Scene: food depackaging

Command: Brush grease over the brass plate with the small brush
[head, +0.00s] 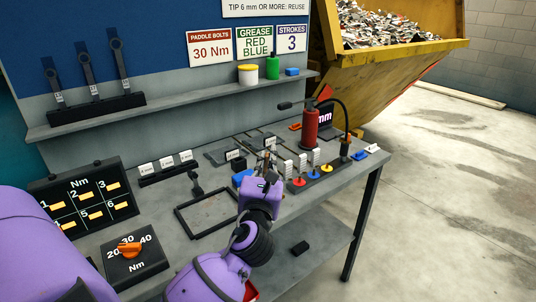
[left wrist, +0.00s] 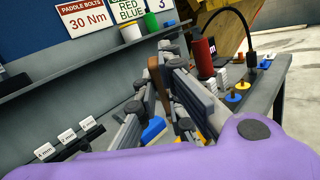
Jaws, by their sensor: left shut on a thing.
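My left gripper (head: 267,163) is above the bench, to the right of the empty black frame. In the left wrist view its fingers (left wrist: 160,84) are closed around a thin brown upright piece, which looks like the handle of the small brush (left wrist: 156,76). The bristles are hidden by the fingers. I cannot make out the brass plate for certain; the gripper covers part of the bench there. A green bottle (head: 272,67) and a yellow tub (head: 248,74) stand on the shelf. My right gripper is not in view.
A blue block (head: 242,177) lies beside the gripper on the grey bench (head: 225,246). A red cylinder (head: 309,125) with a black hose stands behind, near coloured discs (head: 299,181). The empty black frame (head: 180,220) and torque dial (head: 136,258) are at left. Signs read "GREASE RED BLUE" and "STROKES 3".

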